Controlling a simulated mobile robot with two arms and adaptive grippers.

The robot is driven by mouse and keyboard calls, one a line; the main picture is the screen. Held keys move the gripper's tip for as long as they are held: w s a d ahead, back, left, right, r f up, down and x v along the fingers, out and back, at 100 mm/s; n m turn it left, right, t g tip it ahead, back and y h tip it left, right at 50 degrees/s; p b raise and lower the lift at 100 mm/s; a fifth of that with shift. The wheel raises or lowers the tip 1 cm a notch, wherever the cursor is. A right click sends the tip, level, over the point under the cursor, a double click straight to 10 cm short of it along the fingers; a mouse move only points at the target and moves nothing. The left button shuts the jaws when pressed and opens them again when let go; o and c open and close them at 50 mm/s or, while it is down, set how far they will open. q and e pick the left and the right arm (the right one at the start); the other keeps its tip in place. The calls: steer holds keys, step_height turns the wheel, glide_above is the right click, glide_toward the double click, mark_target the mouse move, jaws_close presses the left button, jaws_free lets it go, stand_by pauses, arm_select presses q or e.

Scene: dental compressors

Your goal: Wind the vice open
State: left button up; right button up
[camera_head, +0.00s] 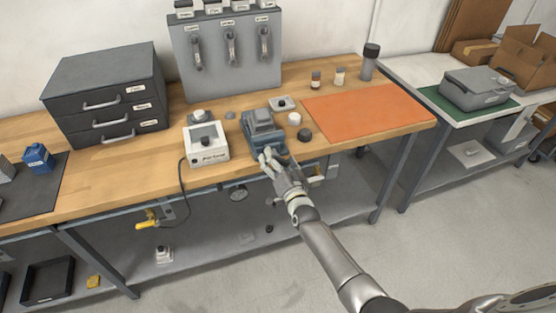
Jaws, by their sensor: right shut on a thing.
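The blue-grey vice (263,122) stands at the front edge of the wooden bench, a little right of the white box. My right gripper (268,155) reaches in from the lower right and is at the vice's front, shut on its handle. The fingers cover most of the handle, so its angle cannot be told. How far apart the vice jaws stand is too small to tell. My left gripper is not in view.
The wooden bench (105,168) holds a white box (207,142) left of the vice. A round black piece (305,135), a white round piece (294,119) and a small tray (282,103) lie close to its right. An orange mat (370,112) lies clear further right. A drawer cabinet (108,95) stands left.

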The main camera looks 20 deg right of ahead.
steer(key=n, duration=0.4)
steer(key=shift+f+n, duration=0.15)
steer(key=shift+n, duration=1.75)
steer(key=o, duration=1)
steer(key=s, duration=1.2)
steer(key=shift+d, duration=0.2)
